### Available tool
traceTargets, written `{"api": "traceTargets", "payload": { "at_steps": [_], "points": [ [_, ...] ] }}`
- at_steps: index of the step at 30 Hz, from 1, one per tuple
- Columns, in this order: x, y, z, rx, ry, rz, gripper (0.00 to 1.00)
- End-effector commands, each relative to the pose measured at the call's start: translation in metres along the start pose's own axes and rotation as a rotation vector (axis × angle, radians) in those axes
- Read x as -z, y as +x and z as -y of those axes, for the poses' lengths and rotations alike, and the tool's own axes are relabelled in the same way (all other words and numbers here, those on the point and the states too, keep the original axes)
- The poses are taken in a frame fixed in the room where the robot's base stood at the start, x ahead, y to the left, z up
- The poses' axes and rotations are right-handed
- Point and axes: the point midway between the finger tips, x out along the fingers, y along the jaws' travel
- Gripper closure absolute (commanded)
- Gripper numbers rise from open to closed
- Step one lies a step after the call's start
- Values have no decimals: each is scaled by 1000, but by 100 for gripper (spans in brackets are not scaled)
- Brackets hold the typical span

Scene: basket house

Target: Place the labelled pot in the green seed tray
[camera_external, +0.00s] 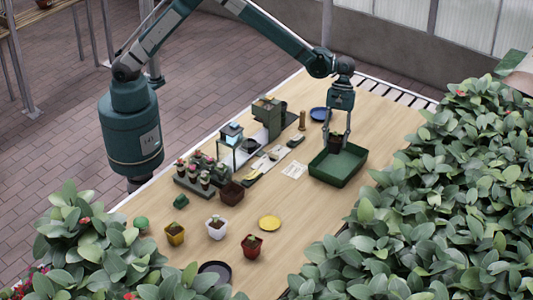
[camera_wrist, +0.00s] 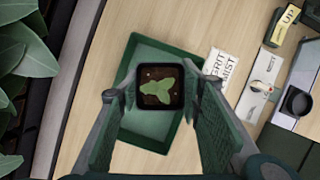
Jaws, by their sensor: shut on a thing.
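The green seed tray (camera_external: 345,177) stands on the wooden table at the right, and it also shows in the wrist view (camera_wrist: 145,50). My gripper (camera_external: 336,137) is above the tray and shut on a dark square pot (camera_wrist: 160,86) with soil and a green seedling. In the external view the pot (camera_external: 335,143) hangs between the fingers over the back part of the tray. In the wrist view it appears upright, with tray floor visible around it. I cannot see a label on the pot, as its sides are mostly hidden.
A white printed card (camera_external: 294,169) lies left of the tray, and a blue dish (camera_external: 320,114) lies behind it. Small pots, including a white one (camera_external: 216,227) and a red one (camera_external: 251,246), stand nearer the front. Leafy plants (camera_external: 455,180) crowd the right edge.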

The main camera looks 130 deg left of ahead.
Motion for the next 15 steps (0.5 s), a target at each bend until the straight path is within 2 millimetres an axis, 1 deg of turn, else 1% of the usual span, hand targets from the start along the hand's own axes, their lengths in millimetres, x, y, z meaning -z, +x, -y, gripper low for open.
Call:
{"api": "traceTargets", "payload": {
  "at_steps": [1,3,6,9,15],
  "points": [
    [9,-4,-7,-5,-11,0,77],
    [18,-8,-13,-9,-23,0,77],
    [26,-11,-18,-13,-34,0,77],
    [30,-12,-21,-15,-38,0,77],
    [30,-12,-21,-15,-38,0,77]
  ]
}}
